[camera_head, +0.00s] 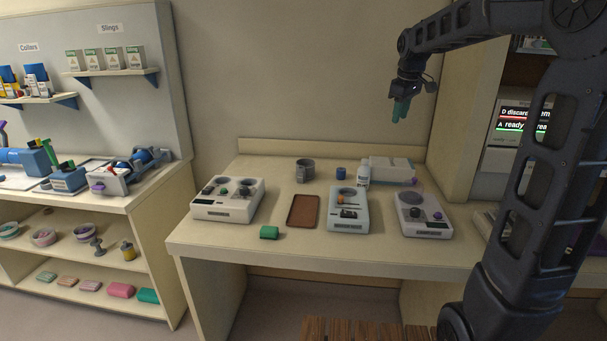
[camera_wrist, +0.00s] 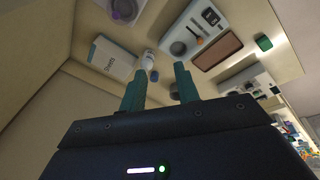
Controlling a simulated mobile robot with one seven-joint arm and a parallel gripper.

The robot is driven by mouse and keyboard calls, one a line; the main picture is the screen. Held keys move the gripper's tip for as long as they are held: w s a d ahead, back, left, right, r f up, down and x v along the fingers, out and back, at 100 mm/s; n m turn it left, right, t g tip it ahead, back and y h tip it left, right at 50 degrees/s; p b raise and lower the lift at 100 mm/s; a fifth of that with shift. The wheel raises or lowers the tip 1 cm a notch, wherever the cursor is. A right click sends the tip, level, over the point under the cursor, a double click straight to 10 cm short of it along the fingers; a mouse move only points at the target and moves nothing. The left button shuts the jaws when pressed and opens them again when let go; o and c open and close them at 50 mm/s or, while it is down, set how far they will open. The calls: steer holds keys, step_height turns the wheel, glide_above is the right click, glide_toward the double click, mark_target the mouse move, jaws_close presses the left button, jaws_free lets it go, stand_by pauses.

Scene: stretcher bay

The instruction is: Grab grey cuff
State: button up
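The grey cuff (camera_head: 305,170) looks like a short, upright grey cylinder. It stands toward the back of the table, left of a small blue cylinder (camera_head: 341,173). In the wrist view a dark grey patch beside the right finger may be the cuff, mostly hidden; I cannot tell for sure. My gripper (camera_head: 401,109) has teal fingers and hangs high above the back right of the table, up and to the right of the cuff in the head view. In the wrist view its fingers (camera_wrist: 158,72) stand apart with nothing held between them.
A white bottle (camera_head: 363,175) and a white box (camera_head: 391,169) stand right of the cuff. Three devices (camera_head: 228,212) (camera_head: 347,222) (camera_head: 424,227), a brown tray (camera_head: 303,211) and a green block (camera_head: 269,232) lie nearer the front. Shelves (camera_head: 110,72) are at left.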

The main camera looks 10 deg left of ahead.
steer(key=w+a+f+n, duration=0.1)
steer(key=w+a+n, duration=0.1)
steer(key=w+a, duration=0.3)
steer(key=w+a+f+n, duration=0.2)
steer(key=w+a, duration=0.1)
steer(key=w, duration=0.4)
steer(key=n+g, duration=0.3)
steer(key=n, duration=0.8)
glide_above(308, 180)
steer(key=f, duration=2.4)
steer(key=shift+w+d, duration=0.25)
steer(key=f, duration=1.1)
steer(key=shift+a+f, duration=0.2)
steer(key=shift+f, duration=0.05)
jaws_close()
